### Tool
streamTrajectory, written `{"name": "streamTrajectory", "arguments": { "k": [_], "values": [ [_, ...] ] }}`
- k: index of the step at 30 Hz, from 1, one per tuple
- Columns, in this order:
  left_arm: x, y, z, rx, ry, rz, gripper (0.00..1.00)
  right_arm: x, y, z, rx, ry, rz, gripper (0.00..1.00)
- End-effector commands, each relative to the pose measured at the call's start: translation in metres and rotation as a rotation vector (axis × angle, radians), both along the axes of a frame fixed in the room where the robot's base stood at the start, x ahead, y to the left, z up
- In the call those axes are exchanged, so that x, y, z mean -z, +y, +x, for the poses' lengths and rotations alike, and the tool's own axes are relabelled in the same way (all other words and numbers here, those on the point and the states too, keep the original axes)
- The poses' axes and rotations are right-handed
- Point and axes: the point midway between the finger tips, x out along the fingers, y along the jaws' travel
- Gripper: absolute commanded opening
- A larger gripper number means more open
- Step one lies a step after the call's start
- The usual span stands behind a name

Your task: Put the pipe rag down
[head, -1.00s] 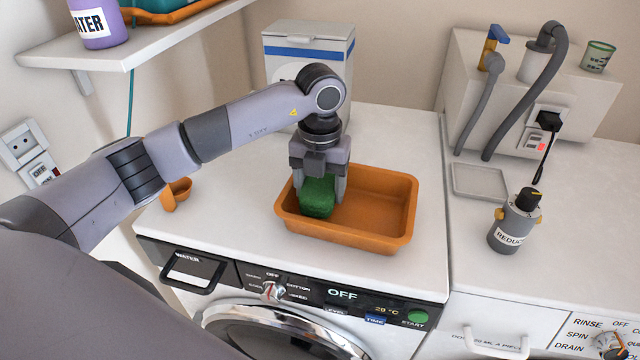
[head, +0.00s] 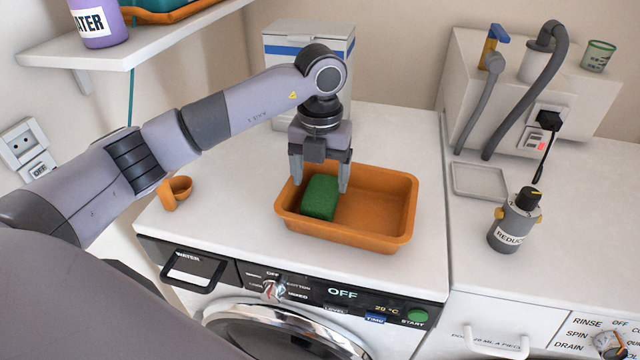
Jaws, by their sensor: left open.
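The pipe rag, a green block-shaped cloth (head: 320,198), lies in the left part of the orange tray (head: 385,240) on top of the washing machine. My left gripper (head: 320,186) is open just above the rag, its fingers pointing down on either side of the rag's upper part. The rag rests in the tray and is not gripped. My right gripper is not in view.
A small orange cup or scoop (head: 178,190) stands left of the tray. A white box with a blue stripe (head: 290,45) stands behind my arm. A grey bottle-like reducer (head: 514,225) and a shallow pale tray (head: 480,181) are on the right-hand top.

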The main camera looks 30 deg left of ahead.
Motion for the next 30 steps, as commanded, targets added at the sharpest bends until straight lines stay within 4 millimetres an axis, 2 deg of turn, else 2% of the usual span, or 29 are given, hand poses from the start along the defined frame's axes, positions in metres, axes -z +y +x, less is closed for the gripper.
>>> {"name": "streamTrajectory", "arguments": {
  "k": [6, 12, 18, 30],
  "values": [
    [-0.053, 0.0, 0.001, 0.0, -0.004, -0.001, 0.77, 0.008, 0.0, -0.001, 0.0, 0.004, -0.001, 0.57],
    [-0.086, 0.0, 0.0, -0.001, -0.001, 0.001, 0.77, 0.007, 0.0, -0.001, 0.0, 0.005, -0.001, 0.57],
    [-0.096, 0.0, 0.0, -0.001, 0.001, 0.001, 0.77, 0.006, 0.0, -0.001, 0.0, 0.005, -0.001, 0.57],
    [-0.097, 0.0, 0.0, -0.001, 0.002, 0.0, 0.77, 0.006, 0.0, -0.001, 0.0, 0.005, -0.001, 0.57]
  ]
}}
